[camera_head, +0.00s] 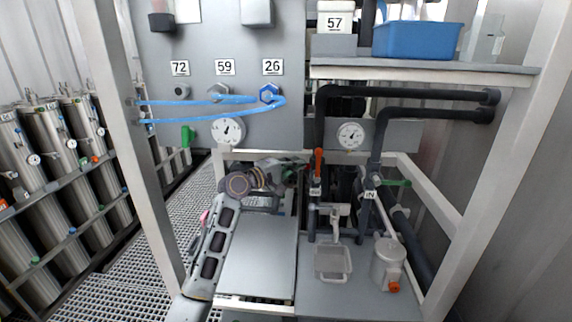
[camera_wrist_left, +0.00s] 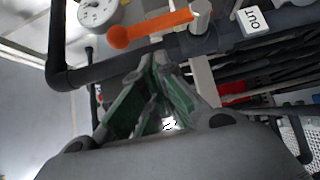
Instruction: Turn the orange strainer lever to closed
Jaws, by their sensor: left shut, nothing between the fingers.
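The orange strainer lever (camera_head: 318,161) stands upright in front of a dark vertical pipe in the head view. In the left wrist view the orange lever (camera_wrist_left: 150,28) runs across the top, its rounded end at left and its pivot at right. My left gripper (camera_head: 302,168) is just left of the lever in the head view. In the wrist view its green-padded fingers (camera_wrist_left: 157,60) are shut and empty, with their tips just below the lever; I cannot tell whether they touch it. My right gripper is in neither view.
An OUT label (camera_wrist_left: 253,18) is by the lever's pivot. An IN label (camera_head: 369,195) marks the pipe at right. A round gauge (camera_head: 351,135) is above right of the lever. A clear tray (camera_head: 333,262) and a grey canister (camera_head: 388,264) stand below. Frame posts flank the bench.

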